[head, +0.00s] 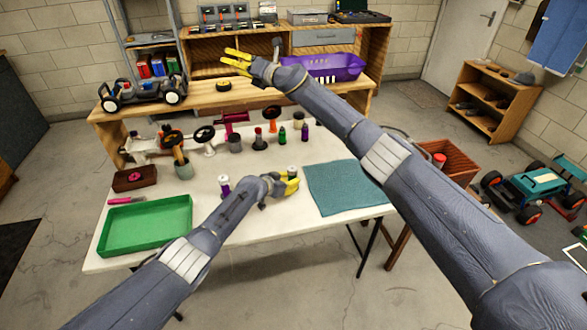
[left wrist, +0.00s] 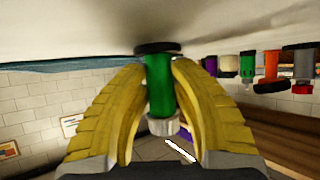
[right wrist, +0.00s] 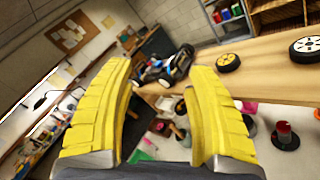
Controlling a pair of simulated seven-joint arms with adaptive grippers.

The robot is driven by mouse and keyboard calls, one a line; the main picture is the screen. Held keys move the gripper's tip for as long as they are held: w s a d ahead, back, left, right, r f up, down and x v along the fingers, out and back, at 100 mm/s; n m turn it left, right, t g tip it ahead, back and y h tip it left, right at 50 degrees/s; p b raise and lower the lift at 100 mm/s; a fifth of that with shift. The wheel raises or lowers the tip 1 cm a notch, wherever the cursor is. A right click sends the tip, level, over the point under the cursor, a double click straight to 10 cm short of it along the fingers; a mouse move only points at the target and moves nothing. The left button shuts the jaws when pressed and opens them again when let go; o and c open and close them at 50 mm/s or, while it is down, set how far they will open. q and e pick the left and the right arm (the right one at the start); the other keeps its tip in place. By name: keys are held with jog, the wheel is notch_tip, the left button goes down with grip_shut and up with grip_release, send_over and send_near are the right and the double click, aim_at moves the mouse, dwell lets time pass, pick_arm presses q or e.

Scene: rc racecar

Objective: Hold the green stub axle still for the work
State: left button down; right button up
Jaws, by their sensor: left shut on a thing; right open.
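The green stub axle (left wrist: 158,85) is a green cylinder with a dark disc at one end and a pale collar at the other. In the left wrist view it stands between the two yellow fingers of my left gripper (left wrist: 158,112), which is shut on it. Its dark disc is close to the white table surface; I cannot tell if it touches. In the head view my left gripper (head: 290,186) is low over the table's front middle, and hides most of the axle. My right gripper (head: 237,62) is open and empty above the back wooden bench; its fingers also show in the right wrist view (right wrist: 165,100).
A green tray (head: 148,226) lies at the table's left and a teal mat (head: 345,187) at its right. Several small coloured parts stand along the back of the table. A purple basket (head: 336,67) and a car chassis (head: 142,92) sit on the wooden bench (head: 200,98).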

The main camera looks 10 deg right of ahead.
jog(key=s+d+f+n+g+h, duration=0.1)
jog(key=s+d+f+n+g, duration=0.15)
jog(key=f+n+g, duration=0.5)
jog(key=n+g+h, duration=0.4)
jog(key=n+h, duration=0.2)
jog(key=h, duration=0.2)
send_near(294, 168)
jog(key=x, duration=0.7)
jog(key=shift+s+a, duration=0.15)
jog(key=shift+a, duration=0.05)
jog(key=shift+w+a+f, duration=0.2)
jog(key=shift+a+f, duration=0.05)
jog(key=shift+f, duration=0.35)
jog(key=shift+a+f, duration=0.2)
jog(key=shift+f, duration=0.4)
jog(key=shift+c, duration=0.4)
grip_shut()
